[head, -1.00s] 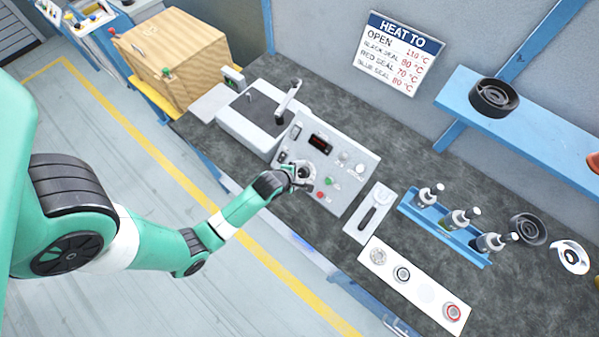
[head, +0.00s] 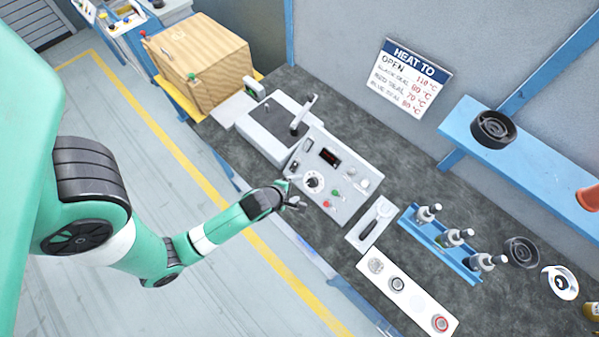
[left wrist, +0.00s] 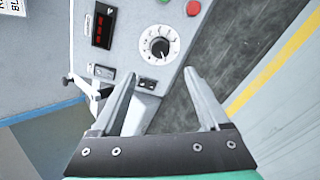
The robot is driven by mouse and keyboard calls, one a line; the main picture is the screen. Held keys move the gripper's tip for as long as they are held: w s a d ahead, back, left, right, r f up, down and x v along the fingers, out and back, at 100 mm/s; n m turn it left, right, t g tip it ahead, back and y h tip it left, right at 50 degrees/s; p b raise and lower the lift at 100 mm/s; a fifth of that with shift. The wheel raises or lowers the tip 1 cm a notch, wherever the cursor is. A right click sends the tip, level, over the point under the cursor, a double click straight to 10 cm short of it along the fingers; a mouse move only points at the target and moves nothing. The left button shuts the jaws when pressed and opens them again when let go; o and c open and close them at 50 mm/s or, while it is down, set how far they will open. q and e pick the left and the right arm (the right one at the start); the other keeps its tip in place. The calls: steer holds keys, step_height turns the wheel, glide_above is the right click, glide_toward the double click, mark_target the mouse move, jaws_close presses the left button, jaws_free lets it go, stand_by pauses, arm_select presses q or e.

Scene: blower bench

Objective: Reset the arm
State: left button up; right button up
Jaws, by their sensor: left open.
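My left gripper (head: 291,195) is open and empty in the head view, just off the front edge of the grey control panel (head: 352,183). In the left wrist view its two fingers (left wrist: 165,95) stand apart with nothing between them. The panel's round dial (head: 313,182) shows a dark knob with a white ring. The dial (left wrist: 159,46) also lies ahead of the fingertips in the left wrist view, apart from them. The panel has a red digital display (head: 330,157), a green button (head: 336,191) and a red button (head: 327,204). My right gripper is not in view.
A blue rack (head: 412,222) with several bottles stands to the right of the panel. A white strip (head: 417,303) with round seals lies near the bench's front edge. A wooden box (head: 215,75) stands at the back left. A blue shelf (head: 550,158) holds a black ring.

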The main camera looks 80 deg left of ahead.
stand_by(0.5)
arm_select(q)
steer(key=w+d+r+m+t, duration=0.15)
steer(key=w+r+t, duration=0.25)
steer(key=w+r, duration=0.75)
steer(key=w+d+r+m+t, duration=0.1)
steer(key=w+d+r+t, duration=0.15)
steer(key=w+r, duration=0.9)
steer(key=w+d+r+m+t+h, duration=0.1)
steer(key=d+r+m+t, duration=0.15)
steer(key=r, duration=0.85)
steer(key=w+d+r+m+t+h, duration=0.1)
steer(key=d+r+m+t, duration=0.2)
steer(key=r, duration=0.9)
steer(key=s+d+r+m+t+h, duration=0.2)
steer(key=s+r+m+t, duration=0.15)
steer(key=r+m, duration=0.45)
steer(key=s+d+r+m+t+h, duration=0.1)
steer(key=s+d+r+m+t, duration=0.2)
steer(key=s+r+m, duration=0.45)
steer(key=s+d+r+m+t+h, duration=0.25)
steer(key=r+m, duration=0.35)
steer(key=r, duration=0.4)
step_height(320, 180, up, 13)
steer(key=w+m+p, duration=0.1)
steer(key=p, duration=1.1)
steer(key=shift+a+y+p, duration=0.2)
steer(key=shift+y+p, duration=0.1)
steer(key=shift+y, duration=0.05)
